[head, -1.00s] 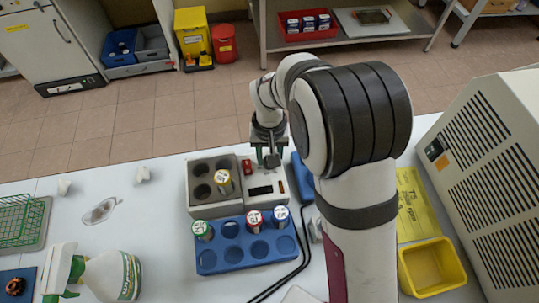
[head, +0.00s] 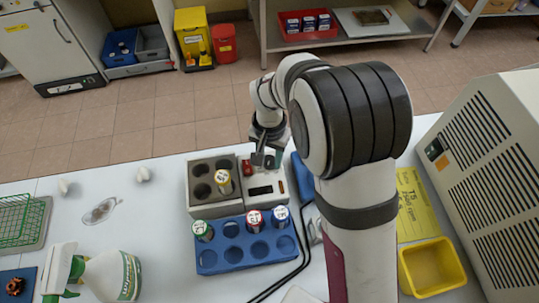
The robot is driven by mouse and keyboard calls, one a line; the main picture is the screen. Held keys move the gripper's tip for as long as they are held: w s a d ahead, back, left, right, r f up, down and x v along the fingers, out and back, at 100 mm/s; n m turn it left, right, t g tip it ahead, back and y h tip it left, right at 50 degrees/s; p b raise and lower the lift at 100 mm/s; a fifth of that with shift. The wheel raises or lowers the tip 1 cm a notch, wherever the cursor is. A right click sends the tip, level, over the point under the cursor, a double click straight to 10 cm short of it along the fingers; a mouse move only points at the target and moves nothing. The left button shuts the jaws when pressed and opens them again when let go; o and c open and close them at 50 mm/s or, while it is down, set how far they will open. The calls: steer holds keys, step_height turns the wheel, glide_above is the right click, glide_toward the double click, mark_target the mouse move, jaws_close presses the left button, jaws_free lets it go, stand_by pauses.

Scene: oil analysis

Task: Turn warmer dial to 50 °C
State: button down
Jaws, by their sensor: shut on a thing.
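The warmer (head: 202,165) is a grey block with round wells on its left side and a light control panel on its right. One vial with a yellow-marked cap (head: 222,178) stands in a well. The panel has a red switch (head: 247,168) and a dark display window (head: 261,190). My gripper (head: 266,160) points down at the back of the panel, right of the red switch. It is shut on the warmer dial, which the fingers hide. The dial's pointer and scale cannot be read, nor can the display.
A blue rack (head: 232,262) with several capped vials stands right in front of the warmer. Black cables (head: 301,240) run along its right side.

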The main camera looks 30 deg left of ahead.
mark_target(270, 160)
steer(key=shift+c, duration=2.3)
jaws_free()
step_height(270, 160, up, 16)
steer(key=shift+f, duration=0.1)
steer(key=s+d+r+m+y, duration=0.1)
steer(key=s+d+r+m, duration=0.1)
steer(key=d, duration=0.8)
steer(key=s+d+r+m, duration=0.1)
steer(key=s+d+m, duration=0.15)
steer(key=d, duration=0.85)
steer(key=s+d+f+m, duration=0.3)
steer(key=s+d, duration=0.3)
steer(key=s, duration=0.3)
steer(key=shift+s+d+y, duration=0.35)
steer(key=shift+s+y, duration=0.05)
